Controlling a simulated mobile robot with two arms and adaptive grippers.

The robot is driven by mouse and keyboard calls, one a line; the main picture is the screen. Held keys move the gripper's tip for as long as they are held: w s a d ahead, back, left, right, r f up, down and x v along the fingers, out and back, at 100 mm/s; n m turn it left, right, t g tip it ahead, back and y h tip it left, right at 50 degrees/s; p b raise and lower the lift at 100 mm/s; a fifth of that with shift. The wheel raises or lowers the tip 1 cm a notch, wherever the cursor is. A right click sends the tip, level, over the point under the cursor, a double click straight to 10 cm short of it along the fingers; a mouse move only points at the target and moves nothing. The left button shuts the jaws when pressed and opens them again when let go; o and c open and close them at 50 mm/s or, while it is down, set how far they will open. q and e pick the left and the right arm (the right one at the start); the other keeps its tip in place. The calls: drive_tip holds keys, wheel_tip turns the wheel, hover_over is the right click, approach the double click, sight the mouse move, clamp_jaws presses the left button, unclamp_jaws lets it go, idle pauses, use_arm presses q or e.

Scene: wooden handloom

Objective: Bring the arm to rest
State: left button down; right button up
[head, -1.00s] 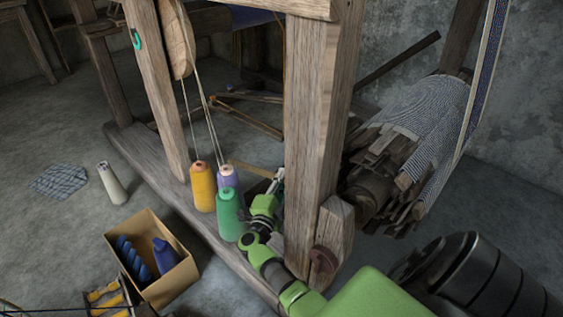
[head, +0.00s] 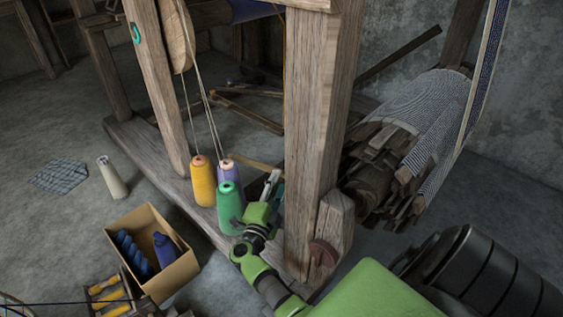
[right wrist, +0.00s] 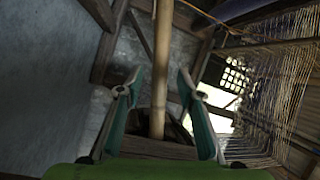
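My right arm reaches in from the bottom of the head view. Its green wrist is beside the loom's thick front post (head: 308,130), just right of the green thread cone (head: 229,207). My right gripper (head: 272,186) points up and away between the cones and the post, partly hidden by the post. In the right wrist view, the gripper (right wrist: 160,82) has its two teal fingers spread apart. A light wooden pole (right wrist: 162,60) shows between them, apparently behind; the fingers do not grip it. My left gripper is in no view.
Orange (head: 202,182) and purple (head: 228,173) cones stand close to my right wrist on the loom's base beam. A cardboard box (head: 183,272) with blue spools is on the floor at left, near a pale cone (head: 112,178). Open floor lies further left.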

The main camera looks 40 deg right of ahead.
drive_tip(key=v, duration=0.2)
drive_tip(key=shift+s+a, duration=0.15)
drive_tip(key=shift+a, duration=0.15)
drive_tip(key=shift+r, duration=0.1)
